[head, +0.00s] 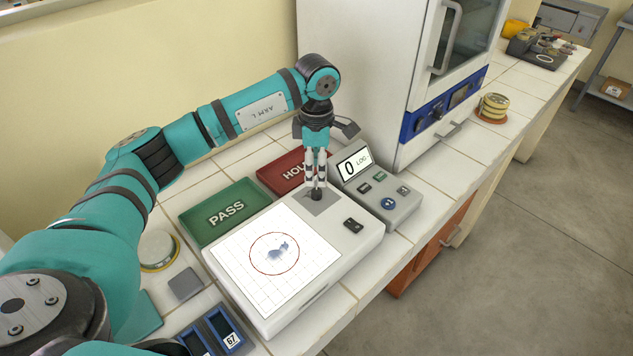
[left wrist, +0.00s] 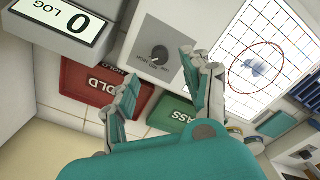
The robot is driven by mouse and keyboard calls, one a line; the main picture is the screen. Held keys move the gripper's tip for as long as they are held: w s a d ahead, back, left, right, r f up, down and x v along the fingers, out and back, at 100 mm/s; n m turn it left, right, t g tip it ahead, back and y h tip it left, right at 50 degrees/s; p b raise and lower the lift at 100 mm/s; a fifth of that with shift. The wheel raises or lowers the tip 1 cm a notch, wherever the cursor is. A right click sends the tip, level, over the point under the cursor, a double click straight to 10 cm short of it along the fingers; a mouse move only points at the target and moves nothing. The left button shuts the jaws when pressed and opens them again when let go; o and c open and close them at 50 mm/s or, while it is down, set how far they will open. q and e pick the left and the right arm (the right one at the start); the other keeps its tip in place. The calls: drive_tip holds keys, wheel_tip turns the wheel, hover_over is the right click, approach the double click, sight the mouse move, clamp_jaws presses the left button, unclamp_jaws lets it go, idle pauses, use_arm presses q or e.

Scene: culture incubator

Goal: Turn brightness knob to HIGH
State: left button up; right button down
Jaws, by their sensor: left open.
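The brightness knob (head: 317,195) is a small dark dial on a grey panel at the back corner of the white lightbox (head: 345,247). My left gripper (head: 316,183) points down just above the knob. In the left wrist view its open, empty fingers (left wrist: 158,68) spread to either side of the knob; contact cannot be told. My right gripper is out of view.
A green PASS tray (head: 215,208) and a red HOLD tray (head: 283,165) lie behind the lightbox. A grey counter reading 0 (head: 385,205) stands close at right. A white incubator (head: 375,70) rises behind. A black switch (head: 353,225) sits on the lightbox.

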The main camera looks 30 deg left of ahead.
sight(317, 191)
use_arm(q)
wheel_tip(317, 191, up, 5)
drive_tip(key=shift+r, duration=0.1)
idle(0.6)
